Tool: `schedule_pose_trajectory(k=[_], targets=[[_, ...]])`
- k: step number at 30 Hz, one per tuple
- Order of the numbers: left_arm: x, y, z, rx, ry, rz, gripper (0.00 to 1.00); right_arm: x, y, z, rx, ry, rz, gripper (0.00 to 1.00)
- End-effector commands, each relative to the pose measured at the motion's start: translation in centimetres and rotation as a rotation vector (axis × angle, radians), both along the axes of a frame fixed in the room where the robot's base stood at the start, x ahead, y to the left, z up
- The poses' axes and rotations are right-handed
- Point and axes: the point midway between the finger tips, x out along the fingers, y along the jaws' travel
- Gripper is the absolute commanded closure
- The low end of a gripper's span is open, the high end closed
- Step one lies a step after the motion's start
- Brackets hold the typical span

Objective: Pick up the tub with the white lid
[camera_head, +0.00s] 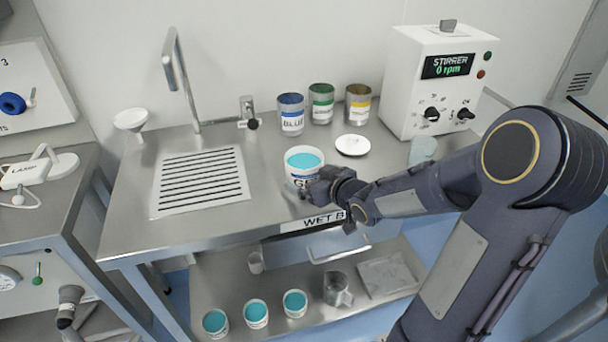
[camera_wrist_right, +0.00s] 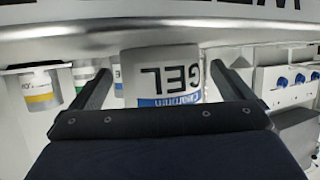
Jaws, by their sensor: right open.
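A white tub (camera_head: 303,180) labelled GEL stands on the steel bench near its front edge. Its top is open and shows teal contents. A round white lid (camera_head: 352,145) lies flat on the bench behind it to the right, apart from it. My right gripper (camera_head: 316,190) is at the tub's near side, low by the bench. In the wrist view the open fingers of my right gripper (camera_wrist_right: 160,68) lie either side of the tub (camera_wrist_right: 163,75), whose label appears upside down. I cannot tell whether the fingers touch it. My left gripper is not in view.
Blue (camera_head: 291,115), green (camera_head: 321,103) and yellow (camera_head: 358,103) labelled cans stand behind. A stirrer box (camera_head: 437,82) is at the back right, with a translucent beaker (camera_head: 422,150) before it. A slotted drain (camera_head: 200,181) and tap (camera_head: 180,80) are left. Several containers sit on the lower shelf (camera_head: 235,290).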

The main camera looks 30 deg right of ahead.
Motion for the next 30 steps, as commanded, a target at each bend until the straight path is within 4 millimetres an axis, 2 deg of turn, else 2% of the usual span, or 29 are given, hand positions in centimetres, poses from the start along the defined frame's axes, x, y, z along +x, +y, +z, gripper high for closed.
schedule_pose_trajectory(k=[3, 6, 14, 25, 26, 30], targets=[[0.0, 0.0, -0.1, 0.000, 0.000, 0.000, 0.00, 1.6, 0.2, -0.8, 0.001, 0.000, 0.002, 0.00], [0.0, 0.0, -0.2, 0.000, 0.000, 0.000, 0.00, 2.3, 0.2, -1.0, 0.000, 0.000, 0.001, 0.00], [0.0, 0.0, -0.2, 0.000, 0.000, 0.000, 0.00, 2.4, 0.2, -1.0, -0.001, 0.000, -0.001, 0.01], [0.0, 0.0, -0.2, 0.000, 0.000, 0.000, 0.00, 2.4, 0.2, -1.0, -0.001, 0.000, -0.001, 0.50], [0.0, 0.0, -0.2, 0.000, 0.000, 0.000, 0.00, 2.4, 0.2, -1.0, -0.001, 0.000, -0.001, 0.53], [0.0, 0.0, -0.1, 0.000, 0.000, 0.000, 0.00, 2.4, 0.2, -0.9, -0.001, -0.003, -0.001, 0.53]])
